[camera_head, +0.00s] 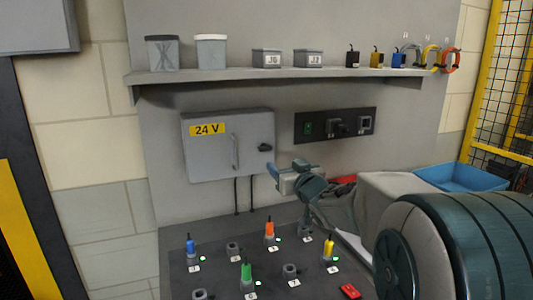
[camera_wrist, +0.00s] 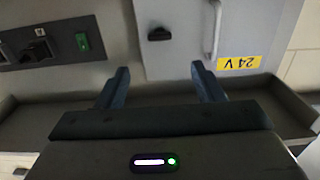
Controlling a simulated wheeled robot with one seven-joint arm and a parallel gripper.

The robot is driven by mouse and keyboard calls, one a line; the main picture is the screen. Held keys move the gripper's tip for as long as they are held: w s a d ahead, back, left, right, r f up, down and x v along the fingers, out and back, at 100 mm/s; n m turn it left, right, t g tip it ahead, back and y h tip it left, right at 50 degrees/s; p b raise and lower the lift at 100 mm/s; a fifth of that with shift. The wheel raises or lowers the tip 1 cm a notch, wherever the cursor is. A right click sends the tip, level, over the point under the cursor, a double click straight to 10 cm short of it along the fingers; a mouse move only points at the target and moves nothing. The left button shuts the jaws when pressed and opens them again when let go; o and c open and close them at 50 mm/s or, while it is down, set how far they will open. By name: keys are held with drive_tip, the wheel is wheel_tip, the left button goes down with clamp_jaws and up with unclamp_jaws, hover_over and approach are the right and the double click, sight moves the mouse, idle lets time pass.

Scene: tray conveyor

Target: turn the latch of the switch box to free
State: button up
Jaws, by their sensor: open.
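The switch box (camera_head: 215,165) is a grey wall cabinet with a yellow "24 V" label, its door closed. Its dark latch (camera_head: 265,147) is a small knob near the door's right edge, right of the grey handle (camera_head: 235,152). In the wrist view, which is upside down, the latch (camera_wrist: 159,34) lies roughly level, above the gap between the fingers. My gripper (camera_head: 288,168) is open and empty, a little below and right of the latch in the head view. In the wrist view my gripper (camera_wrist: 160,80) does not touch the latch.
A black switch panel (camera_head: 318,122) is right of the box. A shelf (camera_head: 240,78) with containers and padlocks runs above. Below is a bench panel (camera_head: 215,268) with coloured pegs. A blue bin (camera_head: 460,178) stands at the right. Two cables hang below the box.

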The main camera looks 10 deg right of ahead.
sight(266, 150)
drive_tip(key=w+a, duration=0.1)
drive_tip(key=w, duration=0.3)
drive_tip(key=w+p, duration=0.1)
drive_tip(key=w, duration=0.3)
drive_tip(key=w+a, duration=0.1)
drive_tip(key=w, duration=0.3)
drive_tip(key=shift+w+a+p, duration=0.3)
drive_tip(key=shift+w+p, duration=0.05)
drive_tip(key=shift+p, duration=0.05)
drive_tip(key=shift+f, duration=0.1)
drive_tip(key=c, duration=1)
